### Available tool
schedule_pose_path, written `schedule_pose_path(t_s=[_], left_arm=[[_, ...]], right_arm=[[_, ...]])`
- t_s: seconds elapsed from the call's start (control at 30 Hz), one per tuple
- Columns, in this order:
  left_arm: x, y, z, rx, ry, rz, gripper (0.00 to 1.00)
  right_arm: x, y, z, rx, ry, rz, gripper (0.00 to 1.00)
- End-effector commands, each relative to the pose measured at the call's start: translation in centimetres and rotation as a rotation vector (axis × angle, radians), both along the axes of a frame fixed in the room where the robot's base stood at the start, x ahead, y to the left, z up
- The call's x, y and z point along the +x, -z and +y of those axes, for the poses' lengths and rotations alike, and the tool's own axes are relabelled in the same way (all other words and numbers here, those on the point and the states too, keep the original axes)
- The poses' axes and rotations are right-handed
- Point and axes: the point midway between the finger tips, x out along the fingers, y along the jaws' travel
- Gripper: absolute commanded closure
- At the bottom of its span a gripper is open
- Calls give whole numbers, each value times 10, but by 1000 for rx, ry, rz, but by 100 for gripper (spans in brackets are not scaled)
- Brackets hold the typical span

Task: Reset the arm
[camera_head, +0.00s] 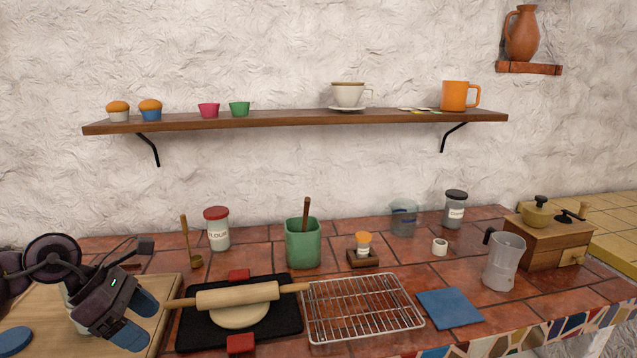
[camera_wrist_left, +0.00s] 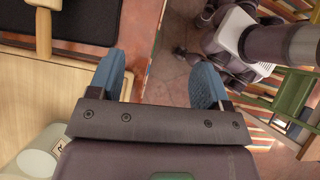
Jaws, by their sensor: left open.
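My left gripper (camera_head: 138,318) is at the lower left of the head view, over the wooden board (camera_head: 165,290). Its blue fingertips are apart with nothing between them. In the left wrist view the open gripper (camera_wrist_left: 160,88) shows the board's edge, the tiled counter edge and the floor beyond its fingers. Part of my own body shows at the upper right there. My right gripper does not show in either view.
A rolling pin (camera_head: 238,295) lies on dough over a black mat (camera_head: 195,328) just right of my left gripper. A wire rack (camera_head: 362,308), a green crock (camera_head: 303,244) and a flour jar (camera_head: 217,232) stand nearby. A white jar (camera_wrist_left: 45,150) is close to the gripper.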

Motion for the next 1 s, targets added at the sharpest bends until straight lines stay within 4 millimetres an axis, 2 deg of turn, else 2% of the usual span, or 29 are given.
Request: schedule_pose_path(t_s=[0.1, 0.3, 0.4, 0.5, 0.63, 0.77, 0.87, 1.0], left_arm=[[-5, 7, -36, -201, -58, 13, 29], [-11, 1, -91, -613, -242, 68, 29], [-12, -6, -107, -832, -375, 119, 29], [-11, -12, -113, -1040, -526, 179, 29], [-9, -16, -108, -1294, -749, 270, 29], [-8, -9, -92, -1524, -1001, 372, 29], [-11, 4, -75, -1681, -1214, 459, 29], [-24, 33, -49, -1867, -1536, 580, 29]], right_arm=[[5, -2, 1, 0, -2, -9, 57], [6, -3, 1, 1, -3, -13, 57], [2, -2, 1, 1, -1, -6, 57], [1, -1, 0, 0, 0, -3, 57], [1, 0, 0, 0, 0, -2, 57], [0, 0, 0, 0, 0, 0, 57], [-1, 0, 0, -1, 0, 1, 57], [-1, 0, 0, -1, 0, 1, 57]])
